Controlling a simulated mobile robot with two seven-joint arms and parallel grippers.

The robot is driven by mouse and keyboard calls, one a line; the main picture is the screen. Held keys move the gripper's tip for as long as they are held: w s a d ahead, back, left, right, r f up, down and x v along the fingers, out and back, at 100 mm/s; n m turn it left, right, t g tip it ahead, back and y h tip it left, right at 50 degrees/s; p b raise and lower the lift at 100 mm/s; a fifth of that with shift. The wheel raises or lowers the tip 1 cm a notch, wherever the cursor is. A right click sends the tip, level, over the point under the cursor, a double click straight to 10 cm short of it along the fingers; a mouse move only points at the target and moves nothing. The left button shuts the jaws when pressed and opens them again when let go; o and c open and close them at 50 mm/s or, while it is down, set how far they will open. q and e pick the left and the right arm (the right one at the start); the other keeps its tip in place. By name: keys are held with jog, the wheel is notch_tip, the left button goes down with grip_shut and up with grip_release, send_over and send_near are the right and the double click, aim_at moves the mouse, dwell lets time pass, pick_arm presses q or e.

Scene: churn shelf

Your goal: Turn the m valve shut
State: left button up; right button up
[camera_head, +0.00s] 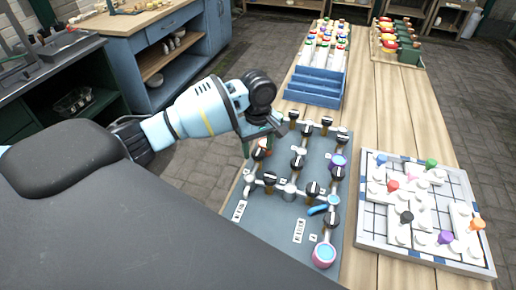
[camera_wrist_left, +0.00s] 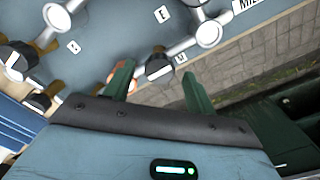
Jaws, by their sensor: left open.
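A grey valve panel (camera_head: 262,228) with silver pipes and several black-handled valves lies on the wooden bench. My left gripper (camera_head: 259,142) is over the panel's left edge, with its fingers pointing down. In the left wrist view, the open green fingers (camera_wrist_left: 157,70) stand on either side of a black valve handle (camera_wrist_left: 159,66). A small white tag (camera_wrist_left: 181,58) sits beside that handle; its letter is too small to read surely, so I cannot confirm it is the m valve. Whether the fingers touch the handle cannot be told. My right gripper is out of view.
Other valve handles (camera_wrist_left: 20,60) stand close by, and an orange part (camera_wrist_left: 113,76) shows beside one finger. A white puzzle board (camera_head: 366,236) lies to the right. A blue rack (camera_head: 314,92) stands behind. Open floor lies left of the bench.

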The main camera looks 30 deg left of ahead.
pick_arm(q)
jog(key=shift+f, duration=0.5)
jog(key=c, duration=1)
